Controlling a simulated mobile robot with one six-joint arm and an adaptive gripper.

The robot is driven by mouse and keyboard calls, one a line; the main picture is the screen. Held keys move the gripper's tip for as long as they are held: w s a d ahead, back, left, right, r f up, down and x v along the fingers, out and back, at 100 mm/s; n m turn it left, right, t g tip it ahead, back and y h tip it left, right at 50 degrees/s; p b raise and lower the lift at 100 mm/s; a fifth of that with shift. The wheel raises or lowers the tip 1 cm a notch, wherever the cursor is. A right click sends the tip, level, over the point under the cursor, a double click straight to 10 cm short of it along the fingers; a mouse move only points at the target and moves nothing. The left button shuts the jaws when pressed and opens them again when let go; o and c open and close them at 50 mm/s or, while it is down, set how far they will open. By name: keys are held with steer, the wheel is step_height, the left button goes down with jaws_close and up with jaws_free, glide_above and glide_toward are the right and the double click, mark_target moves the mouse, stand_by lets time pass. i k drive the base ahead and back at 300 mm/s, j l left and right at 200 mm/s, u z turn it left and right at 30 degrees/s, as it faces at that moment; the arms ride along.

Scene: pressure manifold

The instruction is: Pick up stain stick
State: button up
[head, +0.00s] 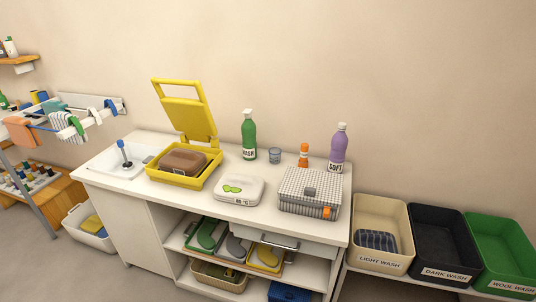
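No item in the head view is clearly marked as the stain stick. A small orange bottle or stick (304,156) stands upright on the white counter (262,209), towards the back, between a clear cup (275,155) and a purple SOFT bottle (338,148); I cannot tell whether it is the stain stick. A grey checked box (309,190) stands in front of it, closed, with an orange patch at its front corner. My gripper is not in view.
A sink (112,163) lies left. Labelled wash bins (445,245) stand right. Bare counter shows between the cases.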

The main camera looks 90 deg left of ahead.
mark_target(304, 147)
steer(key=u, duration=2.8)
steer(key=i+j, duration=0.15)
steer(key=i, duration=0.55)
steer(key=i+j, duration=0.15)
steer(key=i, duration=0.6)
steer(key=i+j, duration=0.15)
steer(key=i, duration=0.55)
